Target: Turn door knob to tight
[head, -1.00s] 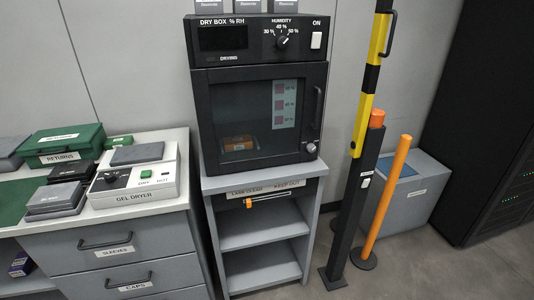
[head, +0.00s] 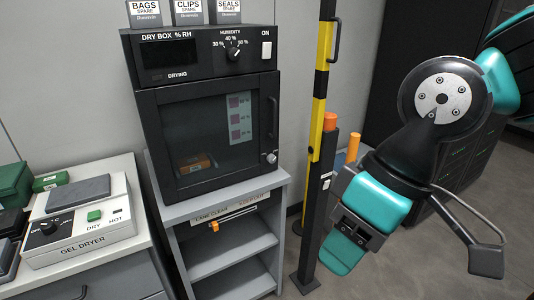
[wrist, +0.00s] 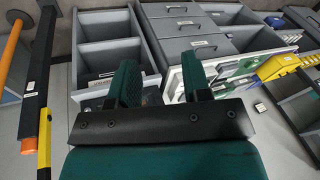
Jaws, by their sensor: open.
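The dry box (head: 205,105) is a black cabinet with a glass door, standing on a grey shelf unit; its door looks shut. The small round door knob (head: 271,158) is at the lower right of the door, below the black vertical handle (head: 272,118). Whether the knob is tight is too small to tell. My gripper (head: 350,240) is at the right in the head view, apart from the dry box and empty. In the wrist view its two green fingers (wrist: 158,85) are spread with nothing between them. The knob does not show in the wrist view.
The grey shelf unit (head: 285,180) is below the box. A gel dryer (head: 80,225) sits on the left counter.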

